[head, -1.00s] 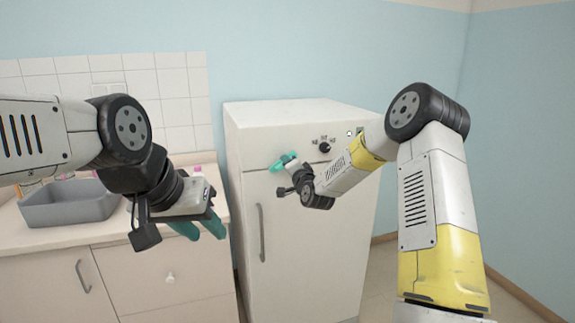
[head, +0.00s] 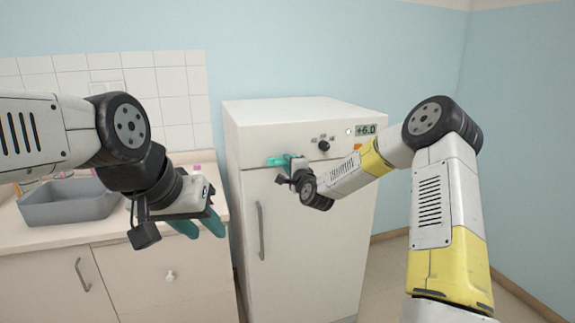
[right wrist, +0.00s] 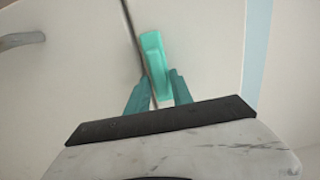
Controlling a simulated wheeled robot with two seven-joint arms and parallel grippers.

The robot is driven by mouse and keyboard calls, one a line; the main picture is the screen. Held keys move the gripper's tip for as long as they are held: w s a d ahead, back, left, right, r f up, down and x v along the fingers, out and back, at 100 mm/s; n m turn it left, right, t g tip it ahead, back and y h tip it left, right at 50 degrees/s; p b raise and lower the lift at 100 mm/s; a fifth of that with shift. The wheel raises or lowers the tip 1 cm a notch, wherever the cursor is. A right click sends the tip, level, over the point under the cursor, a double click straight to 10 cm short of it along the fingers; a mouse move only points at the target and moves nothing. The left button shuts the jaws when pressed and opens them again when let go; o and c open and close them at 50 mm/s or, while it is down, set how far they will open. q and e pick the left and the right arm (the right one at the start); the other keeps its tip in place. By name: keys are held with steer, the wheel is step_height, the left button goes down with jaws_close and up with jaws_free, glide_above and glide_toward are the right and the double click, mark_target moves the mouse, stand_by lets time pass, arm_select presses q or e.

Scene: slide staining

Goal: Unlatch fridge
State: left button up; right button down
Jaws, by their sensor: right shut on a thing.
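The white fridge (head: 305,235) stands in the middle of the head view, its door closed. A bright teal latch (head: 277,161) sits across the seam at the top of the door; it also shows in the right wrist view (right wrist: 153,52). My right gripper (head: 288,163) is at the latch, its fingers (right wrist: 158,85) shut on the latch's near end. The arm hides part of the fridge front. My left gripper (head: 201,229) is open and empty, in front of the counter, left of the fridge.
A long vertical door handle (head: 261,232) is on the door's left side. A dial (head: 323,146) and a display reading +6.0 (head: 366,130) are on the top panel. A grey basin (head: 70,203) stands on the counter at left. Open floor lies right of the fridge.

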steer(key=shift+d, duration=0.1)
steer(key=c, duration=1.4)
jaws_free()
steer(key=shift+o, duration=0.2)
steer(key=v, duration=0.7)
steer(key=shift+s, duration=0.35)
